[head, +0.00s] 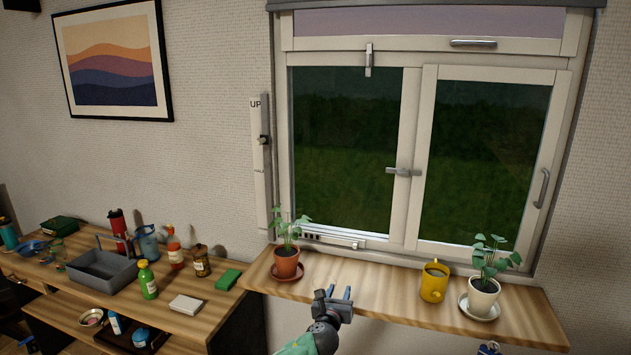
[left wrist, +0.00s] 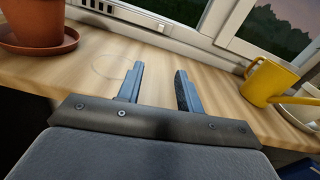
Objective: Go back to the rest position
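A small part of my right gripper (head: 489,348) shows at the bottom edge of the head view, below the sill. Its fingers are too cut off to judge.
The window (head: 415,170) stands behind. The lower counter (head: 205,300) is crowded with bottles and a grey basin (head: 102,269).

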